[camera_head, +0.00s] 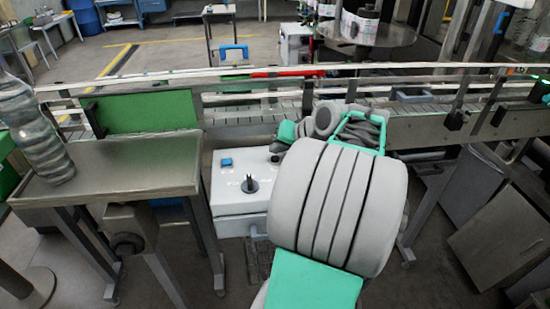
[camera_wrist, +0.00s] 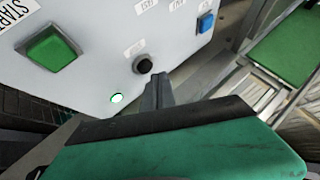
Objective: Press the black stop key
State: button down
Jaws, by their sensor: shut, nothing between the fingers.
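The black key (camera_wrist: 144,65) is a small round button on a pale control panel (camera_wrist: 95,55) in the wrist view. My gripper (camera_wrist: 158,82) is shut and empty, with its dark fingertips just below and right of the black key. The tips look very close to it; I cannot tell whether they touch. A green square key (camera_wrist: 50,48) under a START label is to the left, and a blue key (camera_wrist: 205,22) is to the upper right. In the head view my arm hides the gripper.
In the head view a white control box (camera_head: 236,200) stands below the conveyor (camera_head: 245,113). A metal table (camera_head: 125,165) with a large clear bottle (camera_head: 35,130) stands to the left.

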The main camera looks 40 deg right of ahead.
aim_at(278, 160)
dwell(0.5)
jog(key=shift+f, duration=0.45)
jog(key=shift+f+b, duration=0.45)
jog(key=shift+b, duration=0.1)
dwell(0.3)
jog(key=shift+r, duration=0.1)
jog(key=shift+r+p, duration=0.8)
notch_tip(278, 160, up, 5)
jog(key=p, duration=0.4)
jog(key=shift+r, duration=0.1)
dwell(0.5)
